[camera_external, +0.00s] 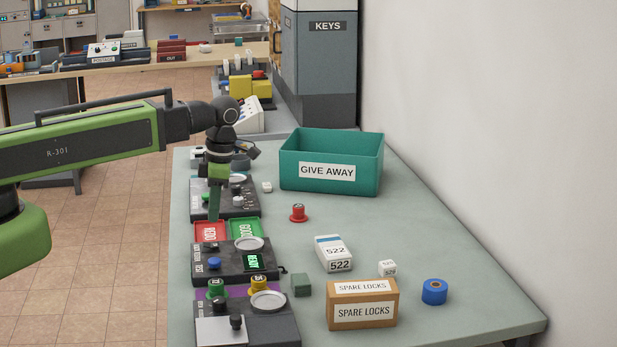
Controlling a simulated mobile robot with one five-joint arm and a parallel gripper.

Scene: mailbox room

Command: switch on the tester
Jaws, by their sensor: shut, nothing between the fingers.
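Several dark devices stand in a row along the table's left side, and none has a readable tester label. The middle device (232,274) has a blue button (214,263), a round pale plate and a lit green display (254,262) whose word I cannot read surely. The device behind it (225,207) has small knobs and is partly hidden by my arm. The front device (262,327) has a grey plate and a black knob (236,322). My gripper (214,217) points down, shut and empty, over or beside the red tray (205,237); whether it touches is unclear.
A green tray (247,237) lies beside the red one. A teal GIVE AWAY bin (322,185), a red knob (298,213), 522 boxes (334,253), a SPARE LOCKS box (361,303) and a blue roll (434,291) stand to the right. The table's right side is mostly clear.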

